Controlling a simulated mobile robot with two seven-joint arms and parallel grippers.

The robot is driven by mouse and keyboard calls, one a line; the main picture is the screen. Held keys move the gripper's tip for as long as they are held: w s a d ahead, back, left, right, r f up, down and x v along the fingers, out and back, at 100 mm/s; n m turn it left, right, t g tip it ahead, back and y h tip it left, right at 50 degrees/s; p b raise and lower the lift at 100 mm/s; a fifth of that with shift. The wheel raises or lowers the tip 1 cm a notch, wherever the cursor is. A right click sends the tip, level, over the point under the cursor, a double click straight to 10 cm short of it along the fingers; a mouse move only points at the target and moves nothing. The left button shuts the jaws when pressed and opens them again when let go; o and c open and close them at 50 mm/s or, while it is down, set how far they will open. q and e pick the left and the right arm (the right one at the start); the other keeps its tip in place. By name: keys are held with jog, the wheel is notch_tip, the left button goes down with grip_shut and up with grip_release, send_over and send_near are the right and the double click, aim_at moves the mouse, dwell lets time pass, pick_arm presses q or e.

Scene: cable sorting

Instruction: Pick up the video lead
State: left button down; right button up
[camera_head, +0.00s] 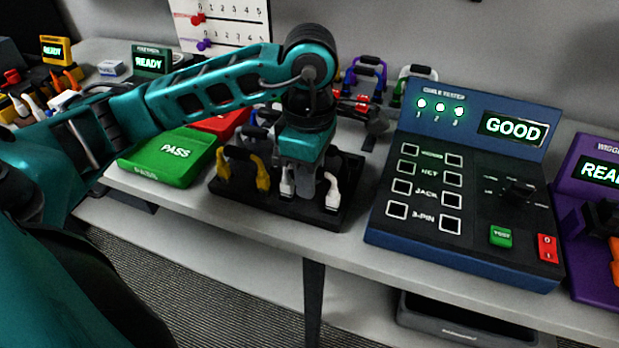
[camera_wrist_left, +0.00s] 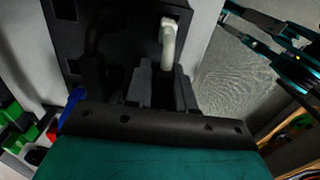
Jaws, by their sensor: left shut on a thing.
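My left gripper (camera_head: 309,185) reaches down over a black rack (camera_head: 240,193) on the bench. It is shut on a lead with white plugs (camera_head: 332,190), at the right part of the rack. The gripper hides most of this lead's cable. In the left wrist view the fingers (camera_wrist_left: 160,84) show dark and partly hidden, with a white cable bend (camera_wrist_left: 168,42) just beyond them. A lead with yellow plugs (camera_head: 262,174) stands beside the gripper on the left. I cannot tell from any label which is the video lead.
A blue cable tester (camera_head: 470,180) reading GOOD stands to the right, a purple tester (camera_head: 590,220) beyond it. A green PASS tray (camera_head: 165,160) and a red tray (camera_head: 228,122) are left of the rack.

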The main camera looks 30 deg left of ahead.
pick_arm(q)
notch_tip(320, 180, up, 23)
jog(key=p, duration=0.7)
jog(key=shift+f, duration=0.15)
jog(key=shift+f, duration=0.1)
